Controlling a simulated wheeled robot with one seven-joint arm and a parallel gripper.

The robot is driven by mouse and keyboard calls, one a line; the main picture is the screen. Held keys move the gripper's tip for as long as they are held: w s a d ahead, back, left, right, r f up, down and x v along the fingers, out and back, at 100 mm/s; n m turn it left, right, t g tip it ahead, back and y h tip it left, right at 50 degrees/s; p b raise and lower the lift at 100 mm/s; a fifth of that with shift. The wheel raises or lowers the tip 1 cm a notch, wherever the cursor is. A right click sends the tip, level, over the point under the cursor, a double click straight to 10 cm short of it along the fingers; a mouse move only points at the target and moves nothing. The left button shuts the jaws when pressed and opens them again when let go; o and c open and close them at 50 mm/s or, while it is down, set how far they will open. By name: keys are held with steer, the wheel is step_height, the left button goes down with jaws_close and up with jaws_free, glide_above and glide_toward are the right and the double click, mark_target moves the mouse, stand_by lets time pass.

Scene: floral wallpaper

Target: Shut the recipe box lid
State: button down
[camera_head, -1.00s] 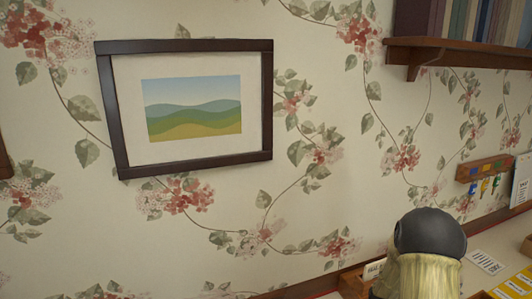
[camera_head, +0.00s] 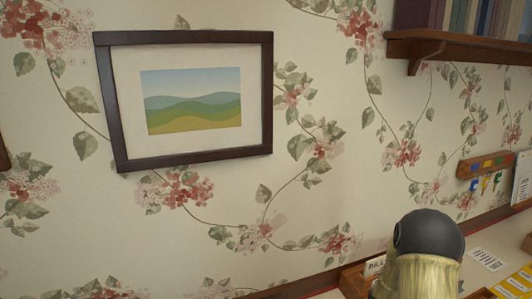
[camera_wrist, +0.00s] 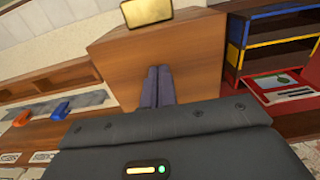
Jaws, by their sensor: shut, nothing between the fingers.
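A brown wooden box (camera_wrist: 120,75) with a gold plate (camera_wrist: 146,11) at its top fills the middle of the wrist view. It looks like the recipe box, but I cannot tell which of its panels is the lid or how far the lid stands open. My gripper (camera_wrist: 160,72) is shut and empty, its two dark fingers side by side in front of the wooden face. I cannot tell whether the fingertips touch it. My gripper does not show clearly in the head view.
In the head view, a wooden holder (camera_head: 352,282) with a partly hidden label stands by the wall. A key rack (camera_head: 486,164) and a shelf of books (camera_head: 460,50) are at right. In the wrist view, a blue, yellow and red organiser (camera_wrist: 268,60) stands right of the box.

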step_height(320, 180, up, 10)
steer(key=p, duration=0.7)
steer(key=shift+r+p, duration=0.2)
steer(key=shift+p, duration=0.1)
stand_by(0.6)
steer(key=s+a+r+m+t+b, duration=0.2)
steer(key=s+a+r+m+b, duration=0.2)
steer(key=s+a+r, duration=0.6)
steer(key=s+a+b, duration=0.1)
steer(key=s+a, duration=0.1)
steer(key=a, duration=0.1)
steer(key=shift+s+a+r+t+b, duration=0.25)
steer(key=shift+a+r+t+b, duration=0.05)
steer(key=shift+a+r, duration=0.05)
stand_by(0.8)
